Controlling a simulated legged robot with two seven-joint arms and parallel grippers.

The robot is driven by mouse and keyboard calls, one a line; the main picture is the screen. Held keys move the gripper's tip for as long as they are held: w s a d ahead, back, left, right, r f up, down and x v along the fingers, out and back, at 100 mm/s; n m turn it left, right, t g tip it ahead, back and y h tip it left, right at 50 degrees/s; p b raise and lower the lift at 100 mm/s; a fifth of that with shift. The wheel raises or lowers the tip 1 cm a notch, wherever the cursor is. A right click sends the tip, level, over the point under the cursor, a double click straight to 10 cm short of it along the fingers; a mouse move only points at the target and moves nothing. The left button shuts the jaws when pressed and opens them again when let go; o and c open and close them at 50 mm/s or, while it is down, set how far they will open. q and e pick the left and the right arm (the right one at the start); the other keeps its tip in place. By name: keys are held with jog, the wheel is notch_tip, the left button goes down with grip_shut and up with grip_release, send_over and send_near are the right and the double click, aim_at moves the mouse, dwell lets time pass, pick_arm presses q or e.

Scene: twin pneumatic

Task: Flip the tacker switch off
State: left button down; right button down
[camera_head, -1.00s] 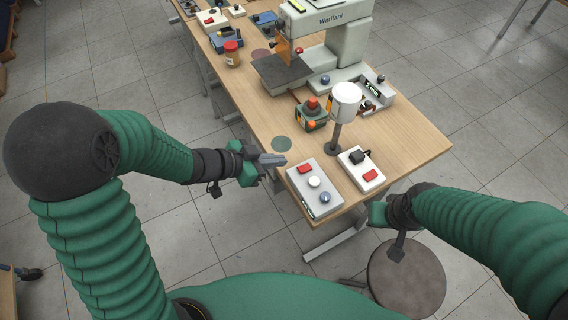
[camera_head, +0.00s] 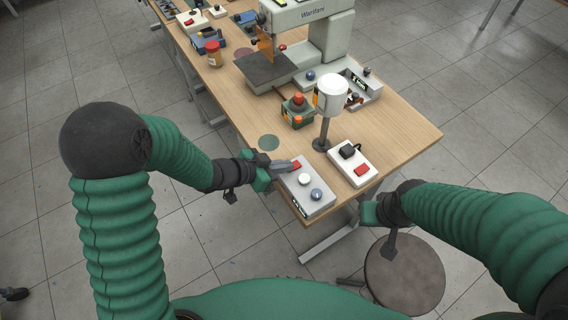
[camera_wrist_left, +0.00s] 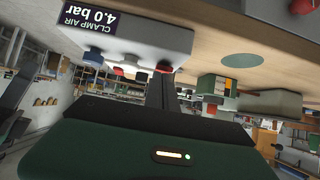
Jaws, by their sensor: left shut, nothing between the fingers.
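A grey control box (camera_head: 318,203) lies at the table's near left corner with a red switch (camera_head: 297,164), a white button and a blue knob. In the left wrist view it appears upside down, its label (camera_wrist_left: 91,19) reading "CLAMP AIR 4.0 bar". My left gripper (camera_head: 289,166) is shut and empty, its tips at the red switch; whether they touch it I cannot tell. A white box (camera_head: 342,168) to the right has a red switch (camera_head: 361,170) and a black part (camera_head: 348,151). No tacker label is readable. My right gripper (camera_head: 370,211) is off the table's edge, its fingers unclear.
A white cylinder on a dark post (camera_head: 331,96) stands behind the boxes. A green box with a red-orange knob (camera_head: 298,108) and a large "Warifani" machine (camera_head: 330,40) stand farther back. A round stool (camera_head: 405,277) is below right. Bare wood lies right of the white box.

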pick_arm(q)
jog(key=shift+s+f+h+b, duration=0.15)
jog(key=shift+f+h+b, duration=0.15)
jog(key=shift+f+b, duration=0.65)
jog(key=shift+r+t, duration=0.3)
jog(key=shift+r, duration=0.15)
jog(key=shift+a+r, duration=0.1)
jog(key=shift+a, duration=0.05)
jog(key=shift+r+p, duration=0.75)
jog(key=shift+p, duration=0.1)
